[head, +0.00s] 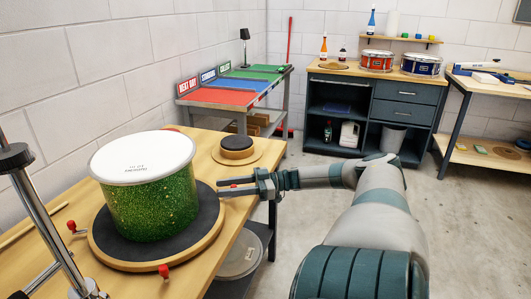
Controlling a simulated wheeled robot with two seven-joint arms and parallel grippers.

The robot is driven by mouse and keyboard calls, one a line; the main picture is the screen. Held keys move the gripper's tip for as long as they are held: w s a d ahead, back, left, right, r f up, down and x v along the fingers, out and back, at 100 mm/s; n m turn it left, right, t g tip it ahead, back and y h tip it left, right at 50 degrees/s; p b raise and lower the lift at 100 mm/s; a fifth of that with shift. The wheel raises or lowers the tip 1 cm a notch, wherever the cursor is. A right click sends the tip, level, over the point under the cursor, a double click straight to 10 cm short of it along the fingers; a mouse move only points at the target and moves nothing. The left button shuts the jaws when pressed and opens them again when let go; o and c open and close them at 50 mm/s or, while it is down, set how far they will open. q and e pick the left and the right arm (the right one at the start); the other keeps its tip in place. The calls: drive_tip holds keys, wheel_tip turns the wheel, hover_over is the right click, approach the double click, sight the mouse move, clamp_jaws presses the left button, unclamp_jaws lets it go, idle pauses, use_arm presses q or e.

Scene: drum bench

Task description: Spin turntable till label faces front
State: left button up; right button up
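A green glitter drum (152,208) with a white head stands upright on a round turntable (108,250) with a dark top and wooden rim. Small dark print (135,168) shows on the white head. No label shows on the visible part of the green shell. Red-tipped pegs stick out around the rim, one at the left (72,227) and one at the front (164,270). My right gripper (222,187) is at the turntable's right edge, its fingers apart, with a red peg tip (233,186) seen between them. Contact cannot be told. My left gripper is out of view.
The wooden bench (40,262) also holds a small round stand with a dark pad (237,146) behind my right gripper. A chrome stand (45,215) rises at the left front. Sorting trays (243,84) and a cabinet (365,105) with drums lie beyond. Floor at right is clear.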

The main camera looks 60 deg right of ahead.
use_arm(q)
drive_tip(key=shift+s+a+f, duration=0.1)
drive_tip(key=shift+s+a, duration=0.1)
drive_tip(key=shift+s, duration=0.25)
use_arm(e)
drive_tip(key=v, duration=1.5)
drive_tip(key=shift+s+d, duration=0.3)
drive_tip(key=shift+c, duration=0.7)
